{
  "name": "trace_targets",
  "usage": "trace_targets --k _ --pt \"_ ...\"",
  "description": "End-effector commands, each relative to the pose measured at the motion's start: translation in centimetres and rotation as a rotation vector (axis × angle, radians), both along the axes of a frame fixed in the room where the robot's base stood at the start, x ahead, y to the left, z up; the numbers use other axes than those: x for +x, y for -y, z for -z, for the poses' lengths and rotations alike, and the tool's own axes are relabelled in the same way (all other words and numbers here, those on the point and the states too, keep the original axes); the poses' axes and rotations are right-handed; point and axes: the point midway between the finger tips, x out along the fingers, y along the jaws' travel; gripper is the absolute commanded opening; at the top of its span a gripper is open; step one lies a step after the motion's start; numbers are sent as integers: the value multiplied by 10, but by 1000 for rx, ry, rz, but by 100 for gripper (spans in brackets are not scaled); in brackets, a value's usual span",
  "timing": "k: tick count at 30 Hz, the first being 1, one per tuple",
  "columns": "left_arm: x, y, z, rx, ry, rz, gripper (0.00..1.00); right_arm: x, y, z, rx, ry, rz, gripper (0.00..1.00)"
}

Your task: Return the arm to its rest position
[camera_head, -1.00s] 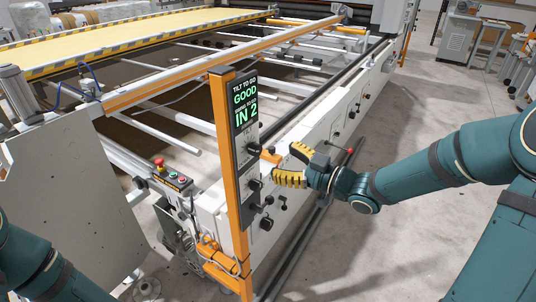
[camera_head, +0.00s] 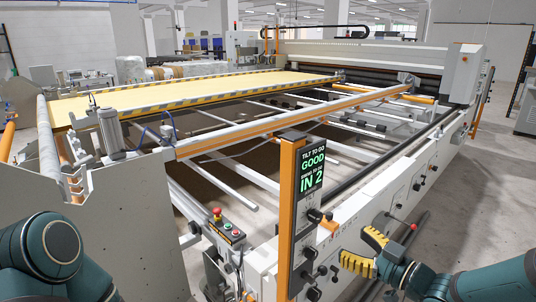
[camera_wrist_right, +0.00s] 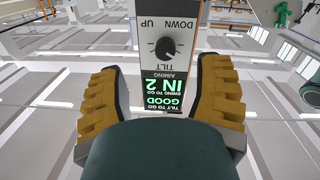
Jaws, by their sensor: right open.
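My right gripper (camera_head: 354,246) is at the lower right in the head view, with its yellow ribbed fingers spread apart and nothing between them. It is to the right of the control panel post (camera_head: 286,220), apart from the panel's black knobs (camera_head: 312,216). In the right wrist view the open fingers (camera_wrist_right: 163,75) frame the panel, which appears upside down, with a black TILT knob (camera_wrist_right: 165,47) and a green-lit display (camera_wrist_right: 162,90). The head view display (camera_head: 312,165) reads GOOD and IN 2. My left arm shows at the lower left; its gripper is out of view.
The quilting gantry (camera_head: 270,128) with its yellow bed (camera_head: 200,90) fills the middle. A button box (camera_head: 226,230) with a red stop button stands left of the post. A white side beam with knobs (camera_head: 400,190) runs behind the right gripper. Open floor (camera_head: 470,210) lies to the right.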

Motion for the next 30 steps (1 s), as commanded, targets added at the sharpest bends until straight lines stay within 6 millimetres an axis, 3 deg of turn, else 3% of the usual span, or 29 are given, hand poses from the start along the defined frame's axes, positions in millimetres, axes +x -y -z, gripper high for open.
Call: trace_targets --k 4,8,12,15,18,22,25,30 --pt "0 0 0 0 0 0 0 16 -25 68 117 -253 102 65" --pt "0 0 0 0 0 0 0 8 -57 149 182 -571 198 65" --pt "0 0 0 0 0 0 0 -31 -95 229 188 -923 281 65" --pt "0 0 0 0 0 0 0 -71 -117 273 160 -1150 334 65" --pt "0 0 0 0 0 0 0 -110 -131 303 124 -1331 383 65" --pt "0 0 0 0 0 0 0 -145 -140 324 86 -1481 432 65" --pt "0 0 0 0 0 0 0 -158 -142 330 72 -1533 454 65" --pt "0 0 0 0 0 0 0 -160 -142 331 70 -1544 460 65"
